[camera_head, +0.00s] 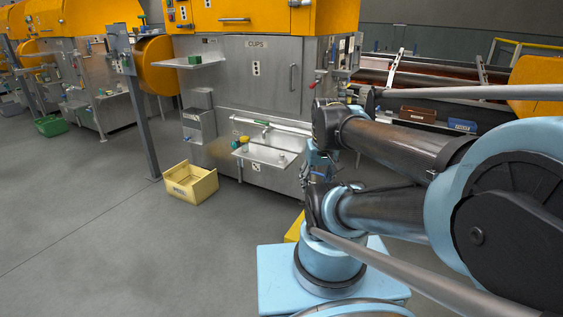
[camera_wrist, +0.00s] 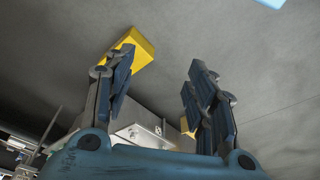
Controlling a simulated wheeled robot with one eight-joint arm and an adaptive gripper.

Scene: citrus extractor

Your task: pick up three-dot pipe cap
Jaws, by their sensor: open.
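I cannot make out a three-dot pipe cap for certain in either view. A small steel shelf (camera_head: 262,156) on the front of the cups machine bears small items too small to identify. A steel shelf also shows in the wrist view (camera_wrist: 138,136), beyond and below the fingers, with small pale items on it. My gripper (camera_wrist: 160,68) is open with nothing between its fingers. In the head view my arm reaches in from the right and its end is near the shelf's right side, partly hidden by my own links.
The steel machine (camera_head: 256,95) labelled CUPS stands behind the shelf. A pale yellow bin (camera_head: 190,184) sits on the floor at its left. A grey post (camera_head: 140,110) stands left of it. A yellow block (camera_wrist: 140,45) is near my left finger in the wrist view. The front-left floor is clear.

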